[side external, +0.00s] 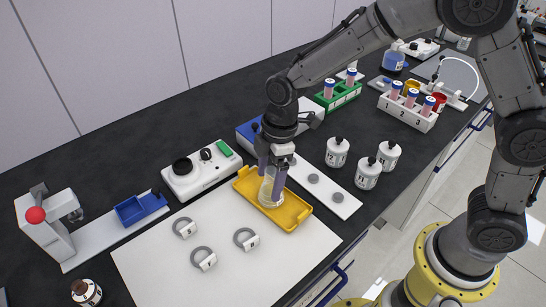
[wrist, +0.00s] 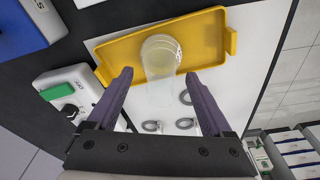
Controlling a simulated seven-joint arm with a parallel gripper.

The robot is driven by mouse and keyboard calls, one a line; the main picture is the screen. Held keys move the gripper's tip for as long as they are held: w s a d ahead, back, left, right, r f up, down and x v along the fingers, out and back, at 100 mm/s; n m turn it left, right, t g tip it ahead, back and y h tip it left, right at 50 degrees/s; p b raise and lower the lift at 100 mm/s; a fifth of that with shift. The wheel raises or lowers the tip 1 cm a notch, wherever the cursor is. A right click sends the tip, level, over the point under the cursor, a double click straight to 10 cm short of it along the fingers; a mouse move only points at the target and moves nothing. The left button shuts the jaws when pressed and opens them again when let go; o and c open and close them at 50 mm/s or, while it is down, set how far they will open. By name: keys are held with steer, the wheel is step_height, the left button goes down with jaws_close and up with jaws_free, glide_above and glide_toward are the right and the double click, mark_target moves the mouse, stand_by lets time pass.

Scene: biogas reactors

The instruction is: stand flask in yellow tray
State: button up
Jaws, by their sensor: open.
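A clear flask (side external: 268,190) with a pale yellowish bottom stands in the yellow tray (side external: 294,222). In the wrist view the flask (wrist: 162,62) shows over the middle of the tray (wrist: 205,35). My gripper (side external: 272,172) is at the flask from above, with one finger on each side of its upper part. In the wrist view my gripper (wrist: 158,95) is open, and gaps show between both purple fingers and the flask. The fingers hide part of the flask in the side external view.
A white hotplate-like device (side external: 201,172) stands left of the tray. Three labelled rings (side external: 203,257) lie on the white mat (side external: 150,275). White bottles (side external: 368,172) and a strip with grey discs (side external: 325,190) are to the right. A blue-and-white box (side external: 248,130) is behind.

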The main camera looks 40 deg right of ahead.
steer(key=r, duration=0.3)
steer(key=d+r, duration=0.1)
steer(key=r, duration=0.6)
steer(key=shift+s+d+r, duration=0.15)
steer(key=shift+s+d, duration=0.05)
steer(key=shift+d, duration=0.05)
steer(key=s+d+r+m+t, duration=0.3)
steer(key=s+d+r+m, duration=0.4)
steer(key=s+d, duration=0.4)
steer(key=s+d+f+m+t+h, duration=0.1)
steer(key=s+d+m, duration=0.4)
steer(key=s, duration=0.5)
steer(key=shift+s+f+m+t+h, duration=0.2)
steer(key=shift+m+t+h, duration=0.25)
steer(key=shift+m, duration=0.75)
